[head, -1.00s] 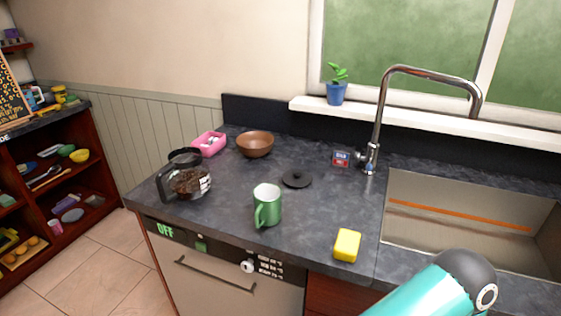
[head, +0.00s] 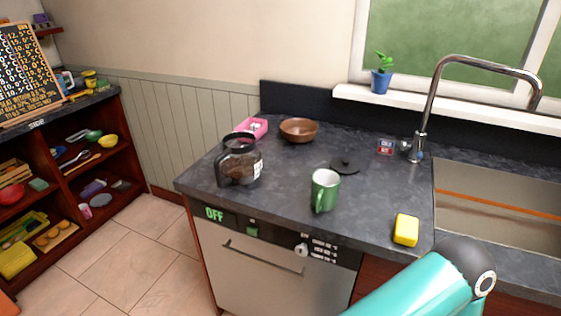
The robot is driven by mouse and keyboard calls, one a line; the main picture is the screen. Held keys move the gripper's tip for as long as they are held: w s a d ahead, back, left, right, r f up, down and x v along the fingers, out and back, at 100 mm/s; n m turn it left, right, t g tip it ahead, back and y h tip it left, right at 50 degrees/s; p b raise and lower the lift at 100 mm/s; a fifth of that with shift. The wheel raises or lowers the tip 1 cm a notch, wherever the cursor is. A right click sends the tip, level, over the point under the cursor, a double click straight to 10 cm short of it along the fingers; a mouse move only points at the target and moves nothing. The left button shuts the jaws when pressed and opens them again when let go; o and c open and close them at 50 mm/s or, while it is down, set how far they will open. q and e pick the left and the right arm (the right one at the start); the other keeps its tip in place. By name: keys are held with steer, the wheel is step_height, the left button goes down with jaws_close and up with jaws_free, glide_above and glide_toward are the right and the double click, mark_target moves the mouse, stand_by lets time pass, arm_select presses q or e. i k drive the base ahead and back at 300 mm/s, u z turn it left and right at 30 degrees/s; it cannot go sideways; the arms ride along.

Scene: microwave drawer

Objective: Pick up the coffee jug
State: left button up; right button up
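The coffee jug (head: 240,164) is a glass pot with a black rim and black handle and dark contents. It stands upright near the left front corner of the dark counter (head: 285,188). Its handle is on the left side. A teal arm link of mine with a dark joint shows at the lower right. Neither of my grippers is in view, and nothing touches the jug.
A green mug (head: 325,190) stands right of the jug. A black lid (head: 345,165), brown bowl (head: 299,130), pink container (head: 252,127) and yellow sponge (head: 406,230) are also on the counter. A sink (head: 500,225) and tap (head: 424,115) are at right. Shelves (head: 70,190) stand at left, with open floor between.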

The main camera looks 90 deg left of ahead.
mark_target(240, 160)
steer(key=u, duration=0.1)
steer(key=k, duration=1.2)
steer(key=u, duration=1.5)
steer(key=i, duration=0.75)
steer(key=z, duration=0.05)
steer(key=k, duration=0.95)
steer(key=u, duration=0.15)
steer(key=i, duration=0.95)
steer(key=z, duration=0.05)
